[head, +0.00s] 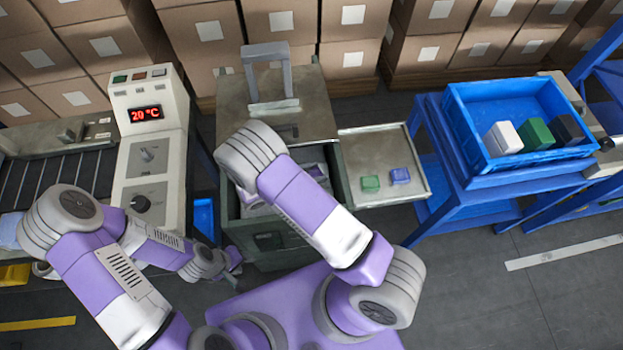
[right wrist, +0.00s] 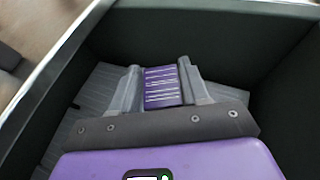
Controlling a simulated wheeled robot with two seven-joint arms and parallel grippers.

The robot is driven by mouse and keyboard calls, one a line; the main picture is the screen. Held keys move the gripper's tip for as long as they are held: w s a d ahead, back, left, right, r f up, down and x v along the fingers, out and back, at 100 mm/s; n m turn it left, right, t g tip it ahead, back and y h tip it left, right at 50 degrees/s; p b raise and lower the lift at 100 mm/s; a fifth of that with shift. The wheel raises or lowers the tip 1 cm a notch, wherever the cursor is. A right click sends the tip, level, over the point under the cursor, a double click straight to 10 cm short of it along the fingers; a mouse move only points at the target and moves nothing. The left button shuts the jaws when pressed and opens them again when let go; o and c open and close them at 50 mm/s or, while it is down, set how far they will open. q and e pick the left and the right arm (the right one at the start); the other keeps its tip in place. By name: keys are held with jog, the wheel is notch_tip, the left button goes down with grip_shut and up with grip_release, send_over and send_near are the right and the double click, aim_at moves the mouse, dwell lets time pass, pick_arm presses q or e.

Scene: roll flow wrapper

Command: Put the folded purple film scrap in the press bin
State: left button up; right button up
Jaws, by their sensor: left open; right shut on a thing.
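The folded purple film scrap (right wrist: 163,96), with pale stripes, is between the two fingers of my right gripper (right wrist: 162,82) in the right wrist view. The gripper is shut on it, inside the press bin. The press bin (head: 268,243) is a dark green box under the press in the head view; its dark inner wall (right wrist: 285,75) and ridged grey floor surround the gripper in the wrist view. My right arm covers much of the bin in the head view. My left gripper (head: 236,262) is low beside the bin's front left, open and apart from the scrap.
A side tray (head: 345,150) right of the bin holds a green piece (head: 370,184) and a blue-violet piece (head: 400,175). A blue crate (head: 515,98) with several blocks stands further right. A control box (head: 150,130) reading 20 °C stands left. Cartons line the back.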

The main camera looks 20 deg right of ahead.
jog(key=shift+f+b, duration=0.5)
jog(key=shift+f, duration=1.3)
jog(key=o, duration=1)
jog(key=shift+f, duration=0.1)
jog(key=shift+r, duration=0.25)
jog(key=p+v, duration=0.1)
jog(key=v, duration=0.6)
jog(key=shift+a, duration=0.25)
jog(key=shift+r+p, duration=0.1)
jog(key=shift+p, duration=0.25)
